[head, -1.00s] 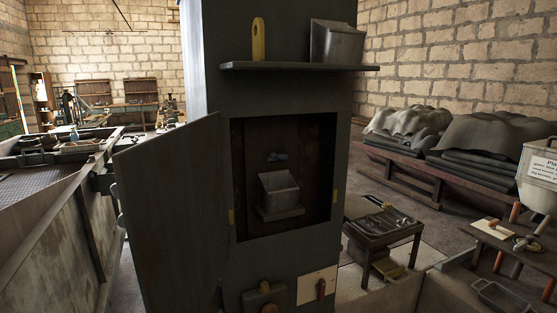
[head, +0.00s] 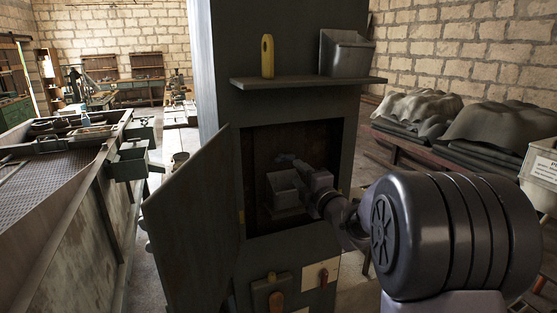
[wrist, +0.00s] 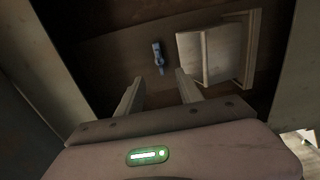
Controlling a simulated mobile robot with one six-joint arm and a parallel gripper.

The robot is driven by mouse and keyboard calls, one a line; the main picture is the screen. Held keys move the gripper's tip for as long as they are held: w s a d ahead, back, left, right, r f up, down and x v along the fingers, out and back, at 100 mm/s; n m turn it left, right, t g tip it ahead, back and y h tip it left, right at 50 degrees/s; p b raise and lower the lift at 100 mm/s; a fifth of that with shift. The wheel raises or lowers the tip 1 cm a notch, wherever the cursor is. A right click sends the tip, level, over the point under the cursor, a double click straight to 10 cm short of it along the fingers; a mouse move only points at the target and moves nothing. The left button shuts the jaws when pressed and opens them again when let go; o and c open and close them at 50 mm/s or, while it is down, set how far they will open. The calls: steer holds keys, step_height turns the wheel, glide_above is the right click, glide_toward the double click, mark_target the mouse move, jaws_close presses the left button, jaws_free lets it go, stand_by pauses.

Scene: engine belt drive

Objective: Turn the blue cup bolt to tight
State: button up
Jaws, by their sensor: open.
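The blue cup bolt (wrist: 158,57) is on the dark back wall inside the open cabinet. In the wrist view it stands just beyond and between my gripper's fingertips (wrist: 159,80), apart from them. My gripper is open, with nothing between its fingers. In the head view my arm reaches into the cabinet, and my gripper (head: 298,168) is near the back wall. Whether the bolt is tight or loose cannot be told.
A grey bin (head: 284,188) sits in the cabinet, close beside the bolt; the wrist view shows it too (wrist: 203,56). The cabinet door (head: 195,215) stands open on the left. A shelf (head: 308,82) above carries a yellow-handled thing (head: 267,56) and a metal bin (head: 346,54).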

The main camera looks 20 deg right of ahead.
mark_target(283, 159)
steer(key=w, duration=1)
steer(key=shift+w+a, duration=0.2)
steer(key=shift+w, duration=0.2)
jaws_close()
